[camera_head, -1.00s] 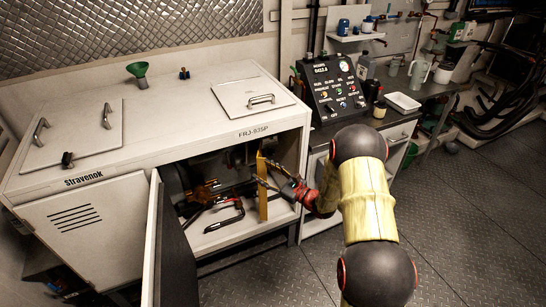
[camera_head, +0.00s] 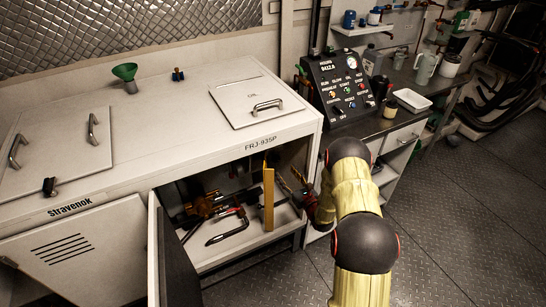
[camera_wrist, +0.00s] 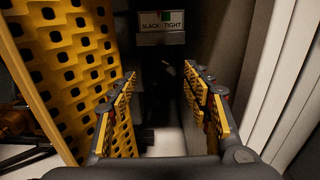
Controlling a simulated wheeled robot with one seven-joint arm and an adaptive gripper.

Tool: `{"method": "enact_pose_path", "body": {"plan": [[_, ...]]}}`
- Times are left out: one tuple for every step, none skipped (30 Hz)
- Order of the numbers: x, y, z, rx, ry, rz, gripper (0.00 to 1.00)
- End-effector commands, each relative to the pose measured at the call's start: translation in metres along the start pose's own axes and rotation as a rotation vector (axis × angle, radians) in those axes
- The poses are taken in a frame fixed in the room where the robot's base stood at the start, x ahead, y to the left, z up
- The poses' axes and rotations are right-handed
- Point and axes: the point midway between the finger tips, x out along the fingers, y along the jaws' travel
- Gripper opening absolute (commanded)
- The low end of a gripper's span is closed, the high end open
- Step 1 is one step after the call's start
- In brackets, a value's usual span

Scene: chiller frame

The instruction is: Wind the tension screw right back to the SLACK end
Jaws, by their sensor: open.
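My gripper (camera_wrist: 162,86) is open and empty, pointing into the bay. In the head view my gripper (camera_head: 289,180) is at the bay opening, right of the yellow plate, and the screw is hidden.
A yellow perforated plate (camera_wrist: 80,70) stands close left of my fingers; it also shows in the head view (camera_head: 268,200). A pale upright wall (camera_wrist: 285,75) is on the right. The open cabinet door (camera_head: 165,260) hangs at the left. Brass and black machinery (camera_head: 203,205) lies left of the plate.

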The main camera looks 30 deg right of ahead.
Motion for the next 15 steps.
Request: {"method": "enact_pose_path", "body": {"plan": [[0.001, 0.0, -0.001, 0.0, 0.0, -0.001, 0.49], [0.003, 0.0, -0.001, 0.0, 0.0, -0.001, 0.49], [0.006, 0.0, -0.001, 0.0, -0.001, 0.0, 0.49], [0.009, 0.0, -0.001, -0.001, -0.002, 0.0, 0.49], [0.012, 0.0, -0.001, -0.001, -0.002, 0.0, 0.49], [0.018, 0.0, -0.001, -0.002, -0.002, 0.0, 0.49], [0.022, 0.0, -0.002, -0.002, -0.002, 0.0, 0.49], [0.027, 0.0, -0.002, -0.002, -0.002, 0.0, 0.49], [0.034, 0.0, -0.002, -0.002, -0.003, 0.001, 0.49], [0.038, 0.001, -0.002, -0.002, -0.002, 0.002, 0.49], [0.043, 0.001, -0.002, -0.001, -0.002, 0.002, 0.49], [0.049, 0.0, -0.002, -0.001, -0.003, 0.001, 0.49], [0.054, 0.0, -0.001, -0.001, -0.003, 0.0, 0.49], [0.057, 0.0, -0.002, -0.001, -0.002, 0.0, 0.49], [0.062, 0.0, -0.002, -0.001, -0.001, 0.0, 0.49]]}}
